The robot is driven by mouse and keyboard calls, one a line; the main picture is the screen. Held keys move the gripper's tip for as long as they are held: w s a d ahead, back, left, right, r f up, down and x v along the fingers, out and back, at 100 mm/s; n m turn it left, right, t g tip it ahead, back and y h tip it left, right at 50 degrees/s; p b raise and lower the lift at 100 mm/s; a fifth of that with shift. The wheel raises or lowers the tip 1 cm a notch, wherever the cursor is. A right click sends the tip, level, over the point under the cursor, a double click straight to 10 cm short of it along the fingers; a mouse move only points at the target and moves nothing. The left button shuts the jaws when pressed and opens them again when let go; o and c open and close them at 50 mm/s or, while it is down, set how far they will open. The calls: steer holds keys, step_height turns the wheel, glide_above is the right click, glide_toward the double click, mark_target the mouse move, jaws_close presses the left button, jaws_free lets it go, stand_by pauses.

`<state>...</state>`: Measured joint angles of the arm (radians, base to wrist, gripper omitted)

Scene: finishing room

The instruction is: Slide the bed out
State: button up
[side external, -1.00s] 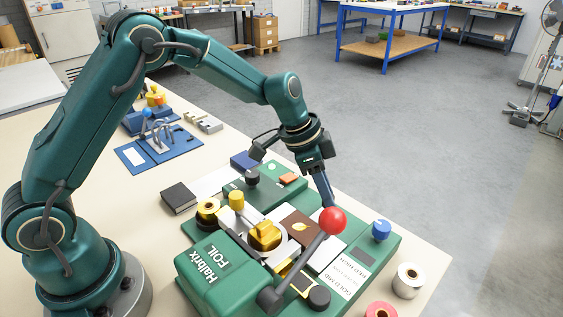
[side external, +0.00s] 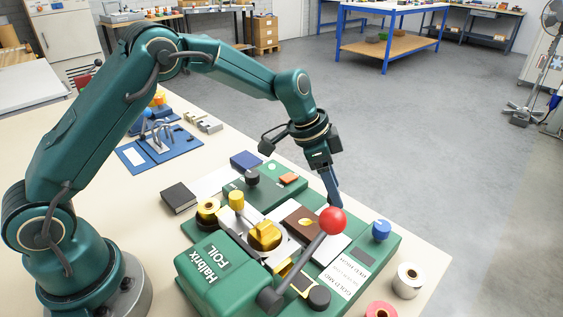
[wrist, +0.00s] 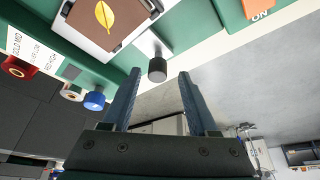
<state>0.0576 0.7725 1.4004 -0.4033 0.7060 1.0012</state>
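The green foil press (side external: 212,272) stands on the bench with a red-balled lever (side external: 333,220). Its bed, a pale plate (side external: 337,244), carries a brown piece with a gold leaf (side external: 306,222); both also show in the wrist view, the plate (wrist: 75,29) and the brown piece (wrist: 120,18). A dark knob (wrist: 157,69) on a short metal stem projects from the bed's edge. My gripper (wrist: 160,76) is open, its fingertips apart on either side of the knob in the picture, with gaps showing. In the side view my gripper (side external: 337,203) is behind the red ball, which hides the knob.
An orange ON switch (wrist: 257,8) is on the press. A dark box (side external: 179,197) lies left. Open floor is past the bench edge.

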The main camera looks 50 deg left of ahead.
steer(key=shift+v, duration=2.55)
steer(key=shift+r, duration=0.1)
steer(key=s+a+r+n+t, duration=0.1)
steer(key=s+a+r+t, duration=0.15)
steer(key=s+r, duration=0.8)
steer(key=s+a+f+n+y, duration=0.1)
steer(key=s+a+f+n, duration=0.1)
steer(key=s+n, duration=0.2)
steer(key=s+a+f+n+y, duration=0.1)
steer(key=s+n, duration=0.3)
steer(key=s, duration=0.5)
steer(key=shift+s+a+f+y, duration=0.35)
steer(key=shift+f+y, duration=0.25)
steer(key=shift+f, duration=0.1)
